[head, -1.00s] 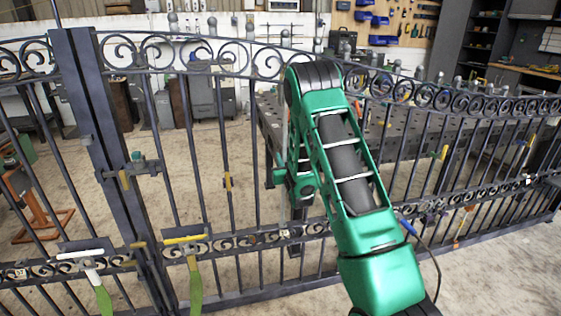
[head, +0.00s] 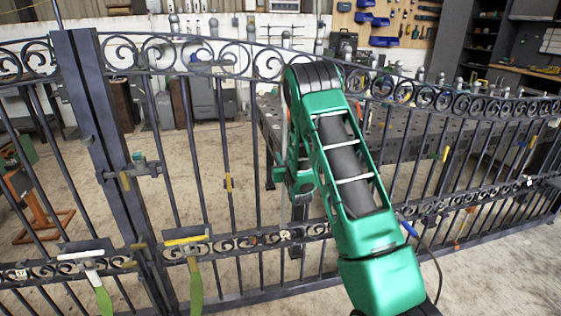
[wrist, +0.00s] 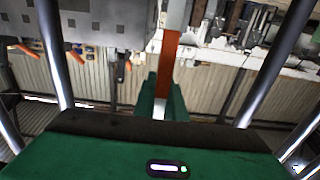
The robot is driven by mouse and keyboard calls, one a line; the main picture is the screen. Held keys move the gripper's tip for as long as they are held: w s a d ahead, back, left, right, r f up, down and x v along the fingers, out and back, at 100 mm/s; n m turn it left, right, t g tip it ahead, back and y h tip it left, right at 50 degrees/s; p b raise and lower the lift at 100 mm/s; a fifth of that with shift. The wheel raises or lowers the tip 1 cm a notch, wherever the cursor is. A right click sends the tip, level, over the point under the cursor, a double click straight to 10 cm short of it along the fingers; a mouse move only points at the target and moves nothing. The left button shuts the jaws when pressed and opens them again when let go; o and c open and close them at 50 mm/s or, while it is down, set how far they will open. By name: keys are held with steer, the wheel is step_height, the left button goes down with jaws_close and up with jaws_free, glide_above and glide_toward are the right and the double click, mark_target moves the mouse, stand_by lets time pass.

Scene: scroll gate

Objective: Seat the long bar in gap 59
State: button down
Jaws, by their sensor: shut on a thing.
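My gripper (wrist: 162,98) shows in the wrist view as two green fingers shut on a slim upright bar (wrist: 169,56). The bar is orange-red below and grey above, and its upper end runs out of the picture. I take it to be the long bar. The black iron gate (head: 223,133) has upright bars with gaps between them, between a scroll band and a lower rail. Gate bars (wrist: 55,55) stand left and right of the held bar, clearly apart from it. In the head view my green arm hides the gripper and the bar. I cannot tell which gap is 59.
A thick gate post (head: 103,150) stands at the left. Handles with green grips (head: 195,285) stick out low by it. A dark perforated table (head: 268,125) stands behind the gate. The floor in front at the lower right is clear.

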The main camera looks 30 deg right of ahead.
steer(key=shift+w+r, duration=0.1)
steer(key=shift+r, duration=0.1)
steer(key=c, duration=1.7)
jaws_free()
steer(key=v, duration=1.1)
steer(key=shift+w+f, duration=0.1)
steer(key=shift+f, duration=0.1)
